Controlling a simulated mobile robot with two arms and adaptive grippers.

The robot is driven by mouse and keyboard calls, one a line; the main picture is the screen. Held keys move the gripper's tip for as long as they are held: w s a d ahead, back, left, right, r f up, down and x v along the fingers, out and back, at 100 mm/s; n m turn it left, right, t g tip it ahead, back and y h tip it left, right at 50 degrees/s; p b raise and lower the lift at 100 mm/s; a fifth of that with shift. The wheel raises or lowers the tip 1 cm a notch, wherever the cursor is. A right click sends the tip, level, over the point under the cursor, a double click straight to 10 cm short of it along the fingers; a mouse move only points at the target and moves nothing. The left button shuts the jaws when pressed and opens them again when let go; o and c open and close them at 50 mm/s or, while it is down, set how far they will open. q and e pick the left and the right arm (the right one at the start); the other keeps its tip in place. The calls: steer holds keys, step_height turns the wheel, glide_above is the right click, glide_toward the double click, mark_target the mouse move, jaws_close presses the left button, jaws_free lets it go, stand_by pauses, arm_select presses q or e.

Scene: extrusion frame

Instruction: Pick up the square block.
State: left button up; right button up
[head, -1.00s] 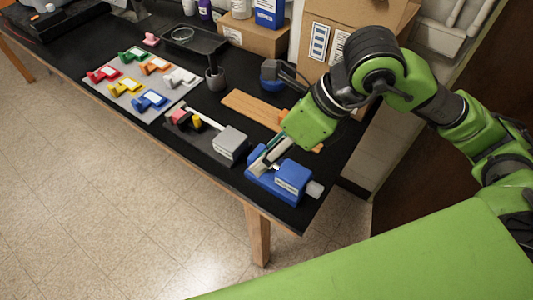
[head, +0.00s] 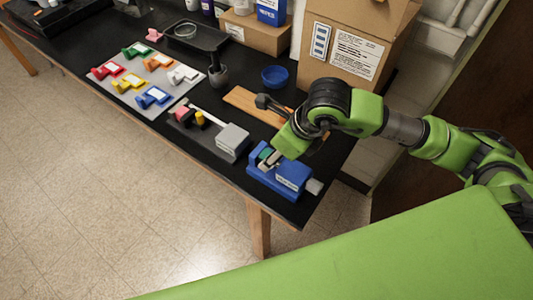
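My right gripper (head: 266,161) comes in from the right and points down at the blue vise (head: 290,178) near the table's front right corner. Its fingers are small and partly hidden at the left end of the vise, so I cannot tell whether they are open or shut. A teal piece (head: 265,153) shows right at the fingers; I cannot tell whether it is a square block or whether it is held. A grey box-shaped block (head: 233,140) stands left of the vise, at the end of a bar device. My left gripper is not in view.
A wooden board (head: 243,101) lies behind the grey block. A blue bowl (head: 275,76), a mortar (head: 218,76) and cardboard boxes (head: 343,54) stand behind. Several coloured clamp-like pieces lie on a grey mat (head: 120,92) at the left. The black table's front edge is close to the vise.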

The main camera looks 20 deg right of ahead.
steer(key=shift+x, duration=1.4)
jaws_close()
steer(key=shift+r, duration=0.15)
